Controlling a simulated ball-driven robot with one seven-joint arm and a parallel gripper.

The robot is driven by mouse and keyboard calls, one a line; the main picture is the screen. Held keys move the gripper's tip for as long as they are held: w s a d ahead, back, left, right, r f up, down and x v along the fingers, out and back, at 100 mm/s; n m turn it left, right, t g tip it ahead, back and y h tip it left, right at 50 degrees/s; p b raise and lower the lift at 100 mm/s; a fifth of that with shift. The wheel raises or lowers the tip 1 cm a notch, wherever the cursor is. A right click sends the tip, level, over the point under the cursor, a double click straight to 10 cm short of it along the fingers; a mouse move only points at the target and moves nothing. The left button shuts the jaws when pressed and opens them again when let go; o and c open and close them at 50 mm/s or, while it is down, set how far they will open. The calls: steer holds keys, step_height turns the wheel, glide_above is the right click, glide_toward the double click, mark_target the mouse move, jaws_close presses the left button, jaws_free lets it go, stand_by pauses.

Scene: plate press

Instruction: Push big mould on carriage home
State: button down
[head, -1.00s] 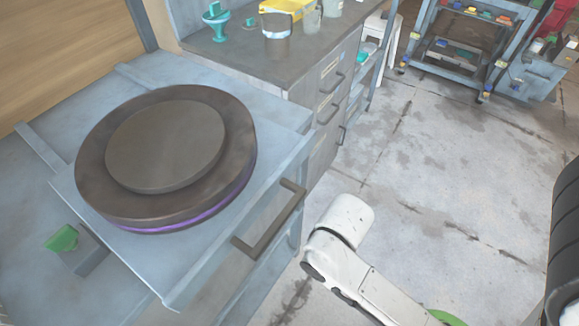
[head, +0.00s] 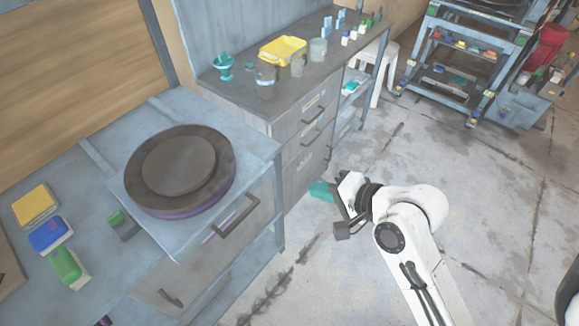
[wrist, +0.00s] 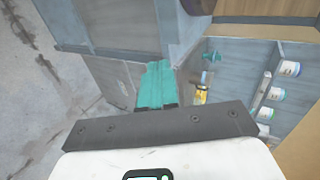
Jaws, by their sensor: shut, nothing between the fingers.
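The big mould (head: 207,197) is a thick dark brown disc with a raised round centre and a purple band low on its side. It lies on the blue-grey carriage (head: 262,152), a flat plate with a dark bar handle (head: 236,216) on its front. In the head view my gripper (head: 320,190) has teal fingers and is held over the floor, right of the carriage and clear of it. The teal fingers also show in the wrist view (wrist: 156,84), together and empty. The mould is not identifiable in the wrist view.
A grey drawer cabinet (head: 292,133) stands behind the carriage, with a yellow tray (head: 283,50) and cups on top. Yellow, blue and green blocks (head: 48,235) lie at left. A white stool (head: 375,75) and a blue trolley (head: 455,65) stand farther back.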

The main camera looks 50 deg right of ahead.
mark_target(211, 129)
steer(key=shift+w+r+p+x, duration=0.2)
steer(key=shift+r+p+x, duration=0.15)
steer(key=shift+x, duration=1.8)
steer(key=shift+w+r+p+x, duration=0.3)
steer(key=shift+r+x, duration=0.1)
steer(key=shift+x, duration=1.75)
steer(key=shift+w+r+p+x, duration=0.15)
steer(key=shift+r+p+x, duration=0.2)
steer(key=shift+x, duration=1.8)
steer(key=shift+d, duration=0.1)
steer(key=w+b, duration=0.4)
steer(key=w, duration=1.9)
steer(key=shift+w+f, duration=0.1)
steer(key=shift+w, duration=0.65)
steer(key=shift+r, duration=0.3)
steer(key=shift+w+r, duration=0.1)
